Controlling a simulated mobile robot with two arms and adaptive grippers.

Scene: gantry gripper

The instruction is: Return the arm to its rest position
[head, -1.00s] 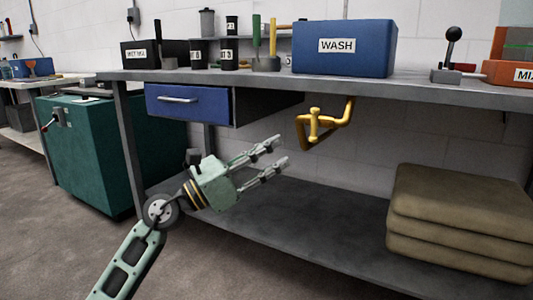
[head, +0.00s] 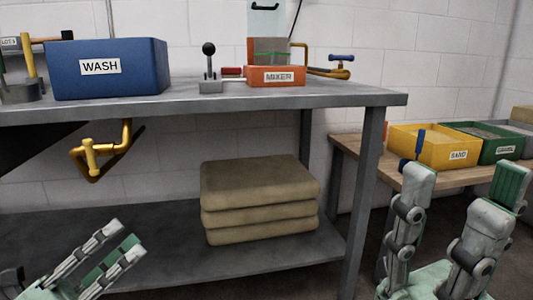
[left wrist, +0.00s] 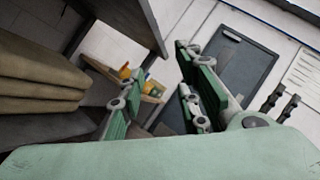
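My left gripper (head: 122,237) is at the bottom left of the head view, in front of the bench's lower shelf. Its fingers are apart with nothing between them. They also show apart in the left wrist view (left wrist: 138,72). My right gripper (head: 463,182) is at the lower right of the head view, in front of the wooden side table. Its fingers are wide apart and empty. Most of both arms is out of the picture.
The grey workbench (head: 190,102) carries a blue WASH box (head: 135,80) and an orange MIXER unit (head: 262,83). A yellow pipe handle (head: 92,155) hangs beneath it. Folded tan sacks (head: 258,190) lie on the lower shelf. Yellow SAND (head: 432,150) and green bins (head: 497,148) stand on the wooden table.

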